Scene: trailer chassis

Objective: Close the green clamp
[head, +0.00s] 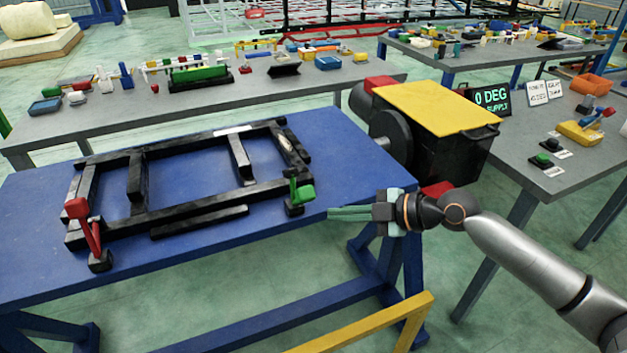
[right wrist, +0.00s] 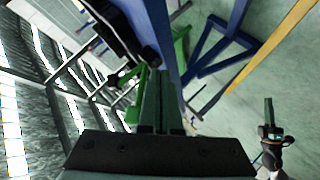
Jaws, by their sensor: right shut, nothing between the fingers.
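The green clamp (head: 302,192) sits at the front right corner of the black chassis frame (head: 170,216) on a black foot. Its green handle stands up, with the grip tilted to the right. My right gripper (head: 330,214) comes in from the right, just right of the clamp's foot and below its handle, apart from it. Its green fingers are together and empty. A gripper, apparently my left one (right wrist: 268,115), shows small at the right wrist view's edge.
A red clamp (head: 84,225) stands at the chassis's front left corner. The blue table (head: 215,250) carries the chassis. A black box with a yellow top (head: 435,105) stands behind my right gripper. A yellow rail (head: 370,325) lies low in front.

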